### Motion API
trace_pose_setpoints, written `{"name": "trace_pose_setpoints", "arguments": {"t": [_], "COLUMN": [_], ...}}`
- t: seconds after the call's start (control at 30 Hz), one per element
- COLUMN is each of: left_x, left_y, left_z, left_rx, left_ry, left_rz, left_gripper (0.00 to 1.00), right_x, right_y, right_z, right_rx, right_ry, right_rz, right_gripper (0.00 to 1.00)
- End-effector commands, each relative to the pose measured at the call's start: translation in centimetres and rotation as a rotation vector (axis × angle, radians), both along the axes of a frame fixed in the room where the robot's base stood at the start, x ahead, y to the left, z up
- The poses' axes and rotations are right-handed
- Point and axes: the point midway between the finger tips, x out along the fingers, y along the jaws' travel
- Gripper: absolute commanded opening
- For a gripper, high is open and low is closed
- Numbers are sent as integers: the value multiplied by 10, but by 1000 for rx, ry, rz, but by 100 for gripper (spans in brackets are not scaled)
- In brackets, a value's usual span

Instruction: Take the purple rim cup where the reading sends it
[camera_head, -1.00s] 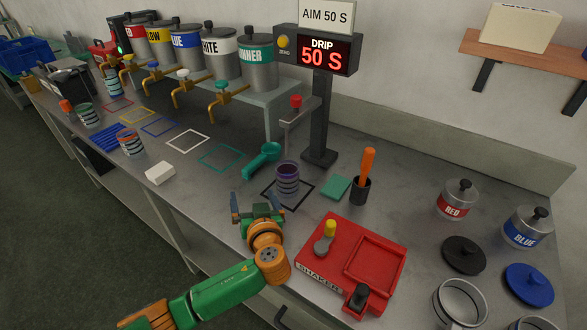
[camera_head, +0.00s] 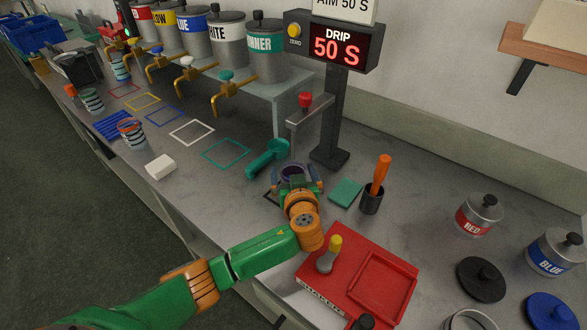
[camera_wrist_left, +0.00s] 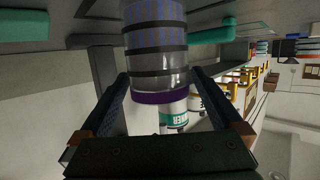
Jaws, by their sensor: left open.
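The purple rim cup (camera_head: 291,170) stands on the black square outline on the bench, mostly hidden behind my left gripper (camera_head: 298,180). In the left wrist view the cup (camera_wrist_left: 158,60) shows clear walls, dark bands and a purple rim, and sits between the two fingers. The left gripper is open, with a finger on each side of the cup; a gap seems to remain at the fingers. My right gripper is not seen.
A red shaker (camera_head: 398,268) lies in front right of the cup. A teal scoop (camera_head: 268,158), teal pad (camera_head: 346,192) and dark holder (camera_head: 371,200) with an orange handle are close by. Coloured outlines, including the teal square (camera_head: 226,166), lie left. Lidded tins (camera_head: 479,215) stand right.

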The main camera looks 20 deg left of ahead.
Motion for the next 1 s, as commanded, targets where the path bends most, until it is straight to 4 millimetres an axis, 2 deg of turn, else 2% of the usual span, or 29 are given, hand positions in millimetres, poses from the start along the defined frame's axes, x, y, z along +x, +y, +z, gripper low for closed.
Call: {"name": "trace_pose_setpoints", "arguments": {"t": [0.1, 0.2, 0.43, 0.47, 0.77, 1.0], "left_x": [15, 22, 23, 23, 22, 22], "left_y": [7, 10, 11, 11, 11, 10], "left_z": [-5, -7, -8, -8, -8, 7], "left_rx": [2, 1, -1, -1, -1, -2], "left_ry": [-1, -1, 0, 0, 0, -1], "left_rz": [2, 1, 0, 0, 0, 0], "left_gripper": [100, 100, 100, 95, 14, 12], "right_x": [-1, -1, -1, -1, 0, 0], "right_y": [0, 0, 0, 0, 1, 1], "right_z": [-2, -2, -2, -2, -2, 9], "right_rx": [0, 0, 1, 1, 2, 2], "right_ry": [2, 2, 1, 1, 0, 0], "right_rz": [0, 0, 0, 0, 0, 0], "right_gripper": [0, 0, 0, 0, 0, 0]}}
